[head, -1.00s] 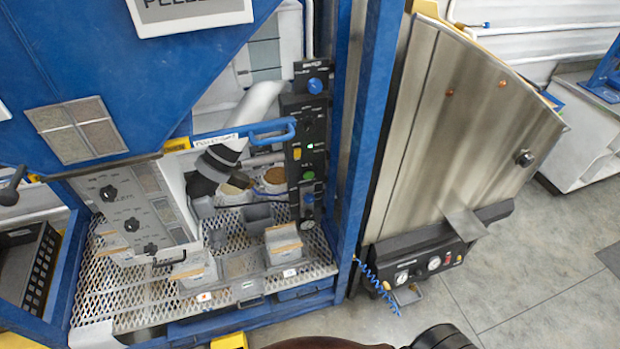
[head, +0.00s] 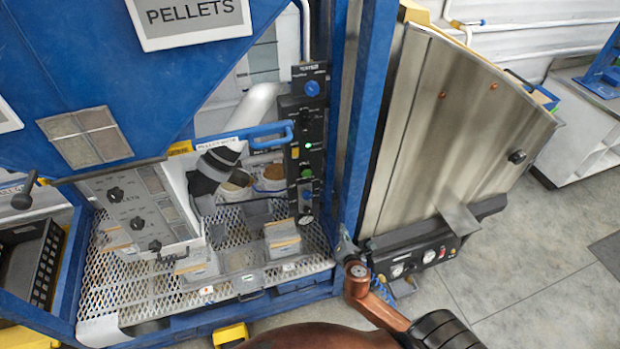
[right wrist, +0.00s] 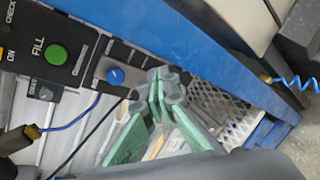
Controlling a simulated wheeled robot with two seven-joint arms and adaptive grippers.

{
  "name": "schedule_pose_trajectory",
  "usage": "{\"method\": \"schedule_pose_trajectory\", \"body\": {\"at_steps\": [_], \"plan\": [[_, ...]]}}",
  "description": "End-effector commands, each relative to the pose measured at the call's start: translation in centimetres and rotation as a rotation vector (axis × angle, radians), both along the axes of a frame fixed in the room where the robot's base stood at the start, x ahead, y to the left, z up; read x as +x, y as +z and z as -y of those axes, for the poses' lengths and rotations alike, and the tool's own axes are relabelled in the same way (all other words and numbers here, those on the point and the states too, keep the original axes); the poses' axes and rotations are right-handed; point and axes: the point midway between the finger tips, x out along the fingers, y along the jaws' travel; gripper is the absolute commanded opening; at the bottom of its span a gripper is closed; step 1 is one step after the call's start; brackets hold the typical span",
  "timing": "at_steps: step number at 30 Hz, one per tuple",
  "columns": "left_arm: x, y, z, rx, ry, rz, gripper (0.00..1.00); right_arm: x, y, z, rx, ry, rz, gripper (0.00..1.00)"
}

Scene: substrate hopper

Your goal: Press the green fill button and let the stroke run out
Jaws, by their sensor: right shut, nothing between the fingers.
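The green fill button (head: 307,173) sits low on a narrow black control panel (head: 306,130) inside the blue frame. It is also clear in the right wrist view (right wrist: 57,54), on a black plate marked FILL, with nothing on it. My right gripper (head: 344,238) is in front of the blue post, below and to the right of the button and apart from it. In the right wrist view its green-padded fingers (right wrist: 165,88) are shut and empty, to the right of the button. My left gripper is not in view.
A blue knob (head: 305,194) sits just below the button. The blue post (head: 369,120) stands right of the panel, with a steel door (head: 465,130) beyond. A blue handle (head: 262,134) projects left of the panel. White boxes stand on the mesh deck (head: 230,275).

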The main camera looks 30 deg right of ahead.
Motion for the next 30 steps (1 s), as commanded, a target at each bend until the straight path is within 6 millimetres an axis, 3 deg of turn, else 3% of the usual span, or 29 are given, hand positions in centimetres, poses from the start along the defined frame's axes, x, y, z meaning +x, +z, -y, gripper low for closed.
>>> {"method": "schedule_pose_trajectory", "body": {"at_steps": [1,3,8,18,30], "plan": [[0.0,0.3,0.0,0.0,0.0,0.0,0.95,0.6,3.0,-0.4,-0.061,0.025,0.027,0.0],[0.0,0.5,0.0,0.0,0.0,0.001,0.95,1.2,6.4,-0.9,-0.141,0.05,0.058,0.0],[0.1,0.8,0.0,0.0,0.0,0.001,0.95,1.8,12.9,-2.1,-0.296,0.091,0.121,0.0],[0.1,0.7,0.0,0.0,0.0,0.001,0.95,5.3,12.8,-5.3,-0.744,0.351,0.049,0.0],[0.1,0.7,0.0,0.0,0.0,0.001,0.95,5.6,12.7,-5.7,-0.788,0.376,0.042,0.0]]}}
